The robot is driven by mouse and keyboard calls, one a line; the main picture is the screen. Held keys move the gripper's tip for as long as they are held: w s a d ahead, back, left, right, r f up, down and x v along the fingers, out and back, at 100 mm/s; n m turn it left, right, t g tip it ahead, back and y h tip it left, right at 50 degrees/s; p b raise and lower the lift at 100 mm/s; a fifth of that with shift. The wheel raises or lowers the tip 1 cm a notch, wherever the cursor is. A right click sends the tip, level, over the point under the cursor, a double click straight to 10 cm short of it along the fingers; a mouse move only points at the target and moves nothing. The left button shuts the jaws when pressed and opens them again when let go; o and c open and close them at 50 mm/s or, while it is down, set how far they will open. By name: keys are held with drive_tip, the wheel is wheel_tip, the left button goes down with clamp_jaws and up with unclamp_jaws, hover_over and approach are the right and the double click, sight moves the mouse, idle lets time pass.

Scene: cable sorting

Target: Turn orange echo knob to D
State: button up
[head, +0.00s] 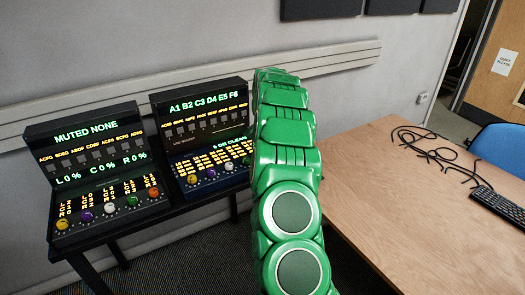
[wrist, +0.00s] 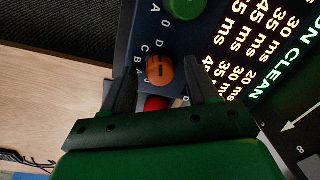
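The orange echo knob (wrist: 160,70) shows in the wrist view on the dark blue panel with the lit ms figures. A short dark mark runs across its face; I cannot tell which letter it points to. Small white letters, including A, B, C and D, curve around its upper left side. My gripper (wrist: 160,63) is open, with one finger on each side of the knob and a small gap showing at both sides. In the head view my green arm hides this knob and my gripper; the echo panel (head: 212,184) shows left of the arm.
A green knob (wrist: 186,7) is above the orange one, and a red part (wrist: 156,104) is just below it. A second console (head: 90,170) on the left has its own orange knob (head: 153,192). The wooden table (head: 405,215) at right holds black cables and a keyboard (head: 498,209).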

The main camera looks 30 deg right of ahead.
drive_tip(key=r, duration=0.7)
drive_tip(key=shift+s+d+r, duration=0.15)
drive_tip(key=shift+s+r, duration=0.05)
drive_tip(key=shift+r, duration=0.15)
idle(0.4)
